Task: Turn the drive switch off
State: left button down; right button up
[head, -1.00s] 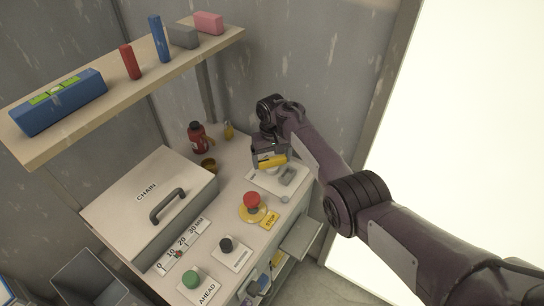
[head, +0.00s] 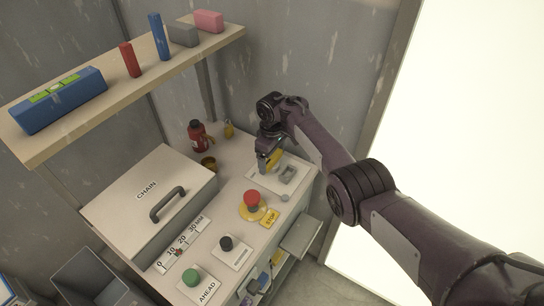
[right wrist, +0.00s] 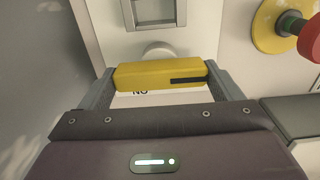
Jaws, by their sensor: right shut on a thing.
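The drive switch appears to be the yellow handle (head: 274,158) on a pale plate at the back right of the bench. In the right wrist view the yellow bar (right wrist: 150,77) has a dark slot and lies crosswise between my fingers. My right gripper (head: 270,164) is shut on this handle, with a finger at each end of it in the right wrist view (right wrist: 162,79). Part of a label reading "NO" shows beneath the bar; the rest is hidden. My left gripper is not in view.
A red stop button (head: 251,198) on a yellow base stands in front of the switch. A black knob (head: 226,243) and a green button (head: 191,279) are nearer. A red bottle (head: 198,137) stands behind left. The chain box (head: 128,205) fills the left.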

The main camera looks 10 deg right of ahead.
aim_at(272, 157)
jog(key=shift+w+r, duration=0.1)
dwell(0.4)
jog(key=o, duration=0.8)
jog(key=shift+r+p, duration=0.6)
jog(key=shift+r, duration=3.3)
